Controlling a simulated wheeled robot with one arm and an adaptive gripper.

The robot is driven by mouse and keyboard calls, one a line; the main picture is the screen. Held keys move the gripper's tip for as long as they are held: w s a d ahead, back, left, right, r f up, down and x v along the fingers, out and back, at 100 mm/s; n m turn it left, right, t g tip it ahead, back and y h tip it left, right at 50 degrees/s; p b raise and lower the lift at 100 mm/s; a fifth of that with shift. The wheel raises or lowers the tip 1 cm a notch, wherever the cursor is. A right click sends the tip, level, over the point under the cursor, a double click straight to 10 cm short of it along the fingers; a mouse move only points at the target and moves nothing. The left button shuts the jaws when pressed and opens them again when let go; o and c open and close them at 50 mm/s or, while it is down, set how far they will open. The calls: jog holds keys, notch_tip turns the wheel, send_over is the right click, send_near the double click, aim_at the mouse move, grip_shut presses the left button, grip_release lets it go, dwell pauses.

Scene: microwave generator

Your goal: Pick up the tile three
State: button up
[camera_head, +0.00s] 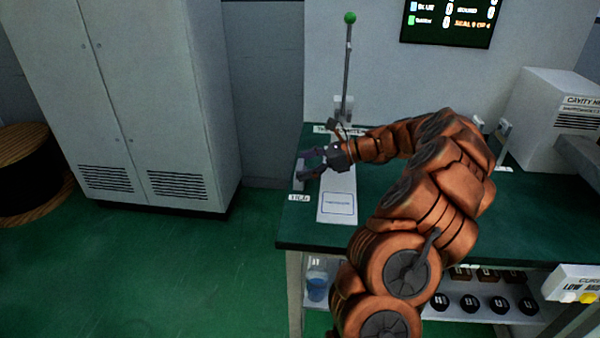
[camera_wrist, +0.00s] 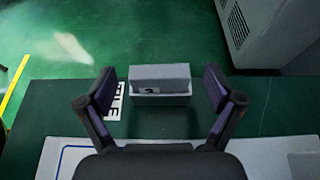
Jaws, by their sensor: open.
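My gripper (camera_head: 303,165) is open above the left end of the green worktop. In the wrist view its two dark fingers (camera_wrist: 160,88) stand apart, one on each side of a pale grey block (camera_wrist: 160,78). The block sits in or on a low light base near the worktop edge, with a small dark mark on its face. No number on it is readable, so I cannot tell for sure that it is tile three. In the head view the block is a small light shape, partly hidden by my gripper. A white label (camera_wrist: 115,100) lies beside it.
A white panel with a blue outlined rectangle (camera_head: 338,204) lies on the worktop (camera_head: 310,238). A thin pole with a green ball (camera_head: 350,18) rises behind my gripper. A white cabinet (camera_head: 150,110) stands left, a white box unit (camera_head: 550,115) right. Several dark round pieces sit on the shelf below.

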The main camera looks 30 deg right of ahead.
jog(key=shift+w+a+f, duration=0.25)
jog(key=shift+w+a, duration=0.1)
jog(key=shift+a, duration=0.1)
jog(key=c, duration=1.4)
